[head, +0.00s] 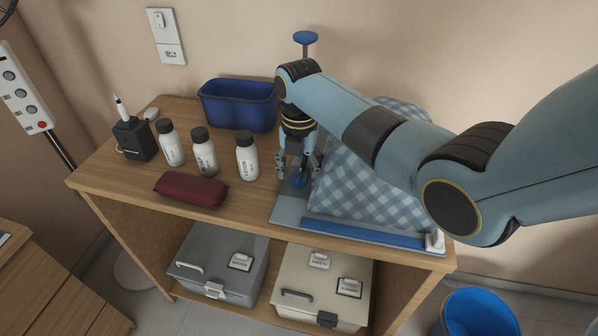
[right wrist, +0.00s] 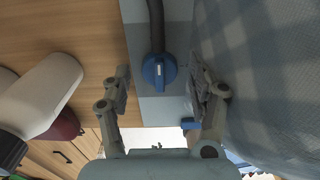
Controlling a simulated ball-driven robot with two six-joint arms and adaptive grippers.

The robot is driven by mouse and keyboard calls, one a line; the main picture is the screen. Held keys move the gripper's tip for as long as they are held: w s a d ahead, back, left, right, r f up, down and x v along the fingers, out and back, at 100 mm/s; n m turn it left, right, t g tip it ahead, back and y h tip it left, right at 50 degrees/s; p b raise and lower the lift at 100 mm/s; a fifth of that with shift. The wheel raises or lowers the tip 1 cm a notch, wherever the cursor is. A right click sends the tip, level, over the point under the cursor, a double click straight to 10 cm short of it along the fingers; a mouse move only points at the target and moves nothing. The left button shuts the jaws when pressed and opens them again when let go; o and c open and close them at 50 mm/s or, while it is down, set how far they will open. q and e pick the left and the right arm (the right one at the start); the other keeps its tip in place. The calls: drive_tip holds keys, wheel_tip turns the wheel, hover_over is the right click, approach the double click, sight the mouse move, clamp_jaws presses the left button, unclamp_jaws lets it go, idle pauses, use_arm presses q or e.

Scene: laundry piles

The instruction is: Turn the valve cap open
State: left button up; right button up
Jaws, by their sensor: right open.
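The valve cap (right wrist: 158,72) is a round blue knob with a raised bar and a small pale mark on it. It sits on the flat grey-blue sheet beside the blue-and-white checked bundle (head: 372,180). A dark tube or rod runs up from it in the right wrist view. In the head view the blue cap (head: 300,181) shows partly between the fingers. My right gripper (head: 297,172) points down over it. In the right wrist view its open fingers (right wrist: 161,75) stand either side of the cap, with visible gaps. My left gripper is out of view.
On the wooden shelf top (head: 120,184) are several white bottles (head: 246,157), a maroon case (head: 190,189), a blue bin (head: 238,103) and a black charger-like box (head: 134,139). The checked bundle rises close beside my right gripper. Two lidded boxes (head: 218,264) stand below.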

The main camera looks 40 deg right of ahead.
drive_tip(key=c, duration=1.2)
drive_tip(key=shift+o, duration=0.2)
drive_tip(key=m+p, duration=0.3)
drive_tip(key=shift+r, duration=0.2)
drive_tip(key=shift+f+m+p, duration=0.2)
drive_tip(key=shift+m+p, duration=0.2)
drive_tip(key=shift+m, duration=0.3)
drive_tip(key=o, duration=1.2)
drive_tip(key=shift+c, duration=0.2)
